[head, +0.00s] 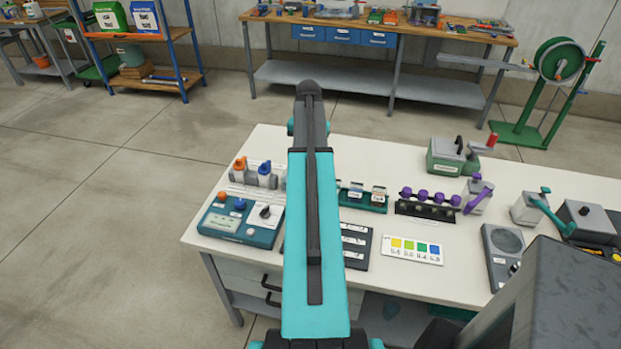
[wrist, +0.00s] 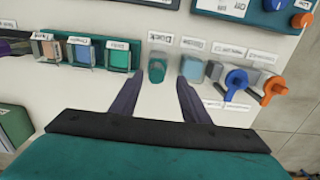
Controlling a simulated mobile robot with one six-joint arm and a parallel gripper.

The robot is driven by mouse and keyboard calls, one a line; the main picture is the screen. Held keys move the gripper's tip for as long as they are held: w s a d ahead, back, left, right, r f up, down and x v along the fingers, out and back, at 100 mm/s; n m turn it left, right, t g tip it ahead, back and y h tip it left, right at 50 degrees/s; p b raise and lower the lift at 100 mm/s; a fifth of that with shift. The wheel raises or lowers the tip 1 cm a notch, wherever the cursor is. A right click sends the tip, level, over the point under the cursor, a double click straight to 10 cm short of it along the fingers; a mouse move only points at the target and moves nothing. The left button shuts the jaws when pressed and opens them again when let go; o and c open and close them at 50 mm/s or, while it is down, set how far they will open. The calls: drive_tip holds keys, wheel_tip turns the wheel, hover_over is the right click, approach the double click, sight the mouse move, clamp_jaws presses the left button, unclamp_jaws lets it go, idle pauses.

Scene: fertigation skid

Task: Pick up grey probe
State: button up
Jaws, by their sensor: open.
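I cannot pick out the grey probe with certainty. A small grey block (wrist: 213,71) stands in the wrist view, right of my fingers and beside a blue-topped probe (wrist: 236,82) and an orange-topped probe (wrist: 272,88). The orange-topped probe (head: 240,166) and blue-topped probe (head: 264,171) also show in the head view, left of my arm. My gripper (wrist: 160,80) is open, its two dark fingers pointing at the white bench. A teal rounded piece (wrist: 157,70) appears between the fingertips, apart from both. In the head view my arm hides the gripper.
A teal rack of coloured blocks (wrist: 92,55) stands left of the fingers. A teal meter with knobs (head: 241,220) sits at the bench's front left. A colour chart (head: 412,250) and a rack with purple caps (head: 428,208) lie right of my arm.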

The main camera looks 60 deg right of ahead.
drive_tip(key=shift+s+d+f+b, duration=0.1)
drive_tip(key=shift+s+f+b, duration=0.05)
drive_tip(key=shift+f+b, duration=0.55)
drive_tip(key=shift+s+d+f+b, duration=0.1)
drive_tip(key=shift+f+b, duration=0.25)
drive_tip(key=shift+f, duration=0.5)
drive_tip(key=shift+f+b, duration=0.5)
drive_tip(key=shift+f, duration=0.35)
clamp_jaws()
drive_tip(key=shift+r, duration=0.1)
drive_tip(key=shift+r+b, duration=1.15)
drive_tip(key=shift+r, duration=3.8)
drive_tip(key=shift+w, duration=0.1)
